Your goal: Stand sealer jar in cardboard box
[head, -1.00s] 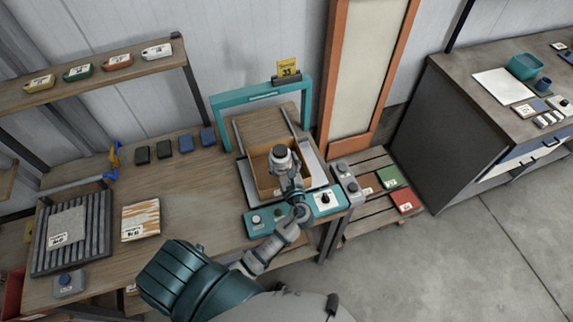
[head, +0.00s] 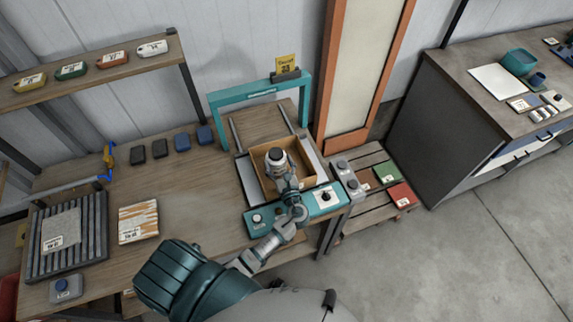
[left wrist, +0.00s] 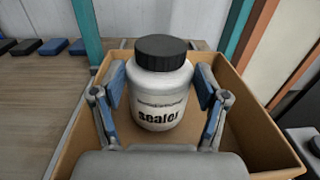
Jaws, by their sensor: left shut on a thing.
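The sealer jar (left wrist: 160,90) is white with a black lid and the word "sealer" on its label. It is upright between the fingers of my left gripper (left wrist: 160,104), which is shut on it. The cardboard box (left wrist: 262,133) is open and surrounds the jar on the sides that show. In the head view the jar (head: 277,160) is inside the outline of the box (head: 262,156). My left gripper (head: 287,178) reaches over the box's near side. The jar's base seems low in the box, but I cannot tell whether it touches the floor. My right gripper is not in view.
The box sits on a station with a teal frame (head: 262,94) behind it and a teal control panel (head: 262,217) in front.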

